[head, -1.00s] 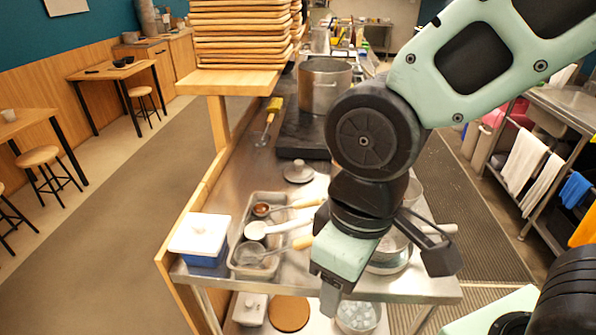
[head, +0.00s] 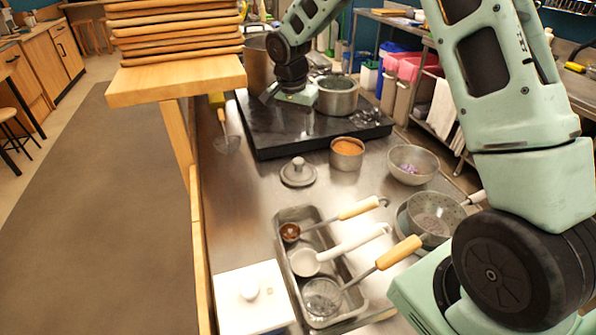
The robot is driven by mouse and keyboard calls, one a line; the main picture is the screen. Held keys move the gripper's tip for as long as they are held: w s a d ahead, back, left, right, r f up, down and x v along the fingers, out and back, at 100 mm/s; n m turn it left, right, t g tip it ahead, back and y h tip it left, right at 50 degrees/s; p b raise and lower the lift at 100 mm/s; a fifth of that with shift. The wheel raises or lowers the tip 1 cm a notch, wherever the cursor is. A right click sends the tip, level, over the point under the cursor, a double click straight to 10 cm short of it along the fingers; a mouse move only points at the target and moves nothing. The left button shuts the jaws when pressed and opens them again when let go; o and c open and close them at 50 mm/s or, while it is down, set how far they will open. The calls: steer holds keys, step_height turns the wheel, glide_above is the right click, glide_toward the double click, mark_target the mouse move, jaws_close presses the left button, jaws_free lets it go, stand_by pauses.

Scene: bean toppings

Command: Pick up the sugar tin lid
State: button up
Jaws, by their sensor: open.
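A round grey metal lid (head: 298,172) with a knob lies flat on the steel counter. Beside it stands an open metal tin (head: 347,153) with orange-brown contents. A white square lid with a round knob (head: 252,297) sits at the near left corner; it covers a blue box in the earlier view. I cannot tell from labels which is the sugar tin lid. My gripper (head: 291,97) is open, far back over the black stove, beside a steel pot and well away from both lids. Its fingertips are small and partly hidden.
A long tray (head: 283,218) holds several ladles with handles sticking out right. A bowl (head: 413,165) and a pan (head: 434,218) stand on the right. The black stove (head: 255,135) lies behind. A wooden shelf (head: 175,80) with stacked boards overhangs the left edge. Counter around the grey lid is clear.

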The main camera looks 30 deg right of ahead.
steer(key=p, duration=0.2)
glide_above(298, 160)
steer(key=f, duration=0.8)
steer(key=shift+s+a+f, duration=0.1)
steer(key=shift+s+f, duration=0.05)
steer(key=shift+s, duration=0.05)
steer(key=shift+w+f+p, duration=0.15)
steer(key=shift+f+p, duration=0.85)
steer(key=shift+f, duration=1.7)
steer(key=c, duration=1.1)
